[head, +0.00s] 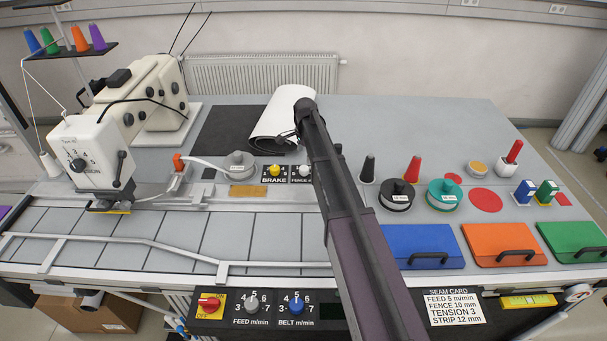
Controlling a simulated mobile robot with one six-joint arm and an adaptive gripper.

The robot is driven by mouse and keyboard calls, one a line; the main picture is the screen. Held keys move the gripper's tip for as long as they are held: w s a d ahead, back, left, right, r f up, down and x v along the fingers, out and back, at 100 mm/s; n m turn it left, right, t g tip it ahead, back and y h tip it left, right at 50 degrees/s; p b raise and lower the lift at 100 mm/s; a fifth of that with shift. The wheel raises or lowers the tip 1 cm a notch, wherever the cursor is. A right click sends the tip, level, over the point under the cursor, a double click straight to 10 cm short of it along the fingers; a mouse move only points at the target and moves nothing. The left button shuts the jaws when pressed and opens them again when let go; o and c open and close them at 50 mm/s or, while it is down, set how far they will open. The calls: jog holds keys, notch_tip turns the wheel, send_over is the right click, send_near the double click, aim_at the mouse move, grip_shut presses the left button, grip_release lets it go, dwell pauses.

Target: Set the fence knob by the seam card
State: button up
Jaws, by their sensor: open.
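The fence knob (304,170) is a small light-coloured knob on a black plate marked "FENCE", right of the yellow brake knob (274,170). My arm covers the right part of its plate, so its scale and setting cannot be read. The seam card (455,308) on the table front reads feed 5 m/min, fence 10 mm, tension 3, strip 12 mm. My gripper (287,138) is small and dark in the head view, in front of the white roll and above and behind the fence knob in the picture. It is open, apart from the knob, with nothing seen in it.
A white roll (277,118) lies behind on a dark mat (222,135). The sewing machine (105,150) stands left. Black (397,195) and green (443,194) reels and coloured lidded boxes (503,244) are right of my arm. Feed (252,304) and belt (296,304) knobs are on the front panel.

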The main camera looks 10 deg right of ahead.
aim_at(304, 168)
jog(key=shift+w+f+b, duration=0.1)
jog(key=shift+f+b, duration=3.2)
jog(key=shift+f, duration=0.35)
jog(key=shift+a, duration=0.1)
jog(key=c, duration=1.2)
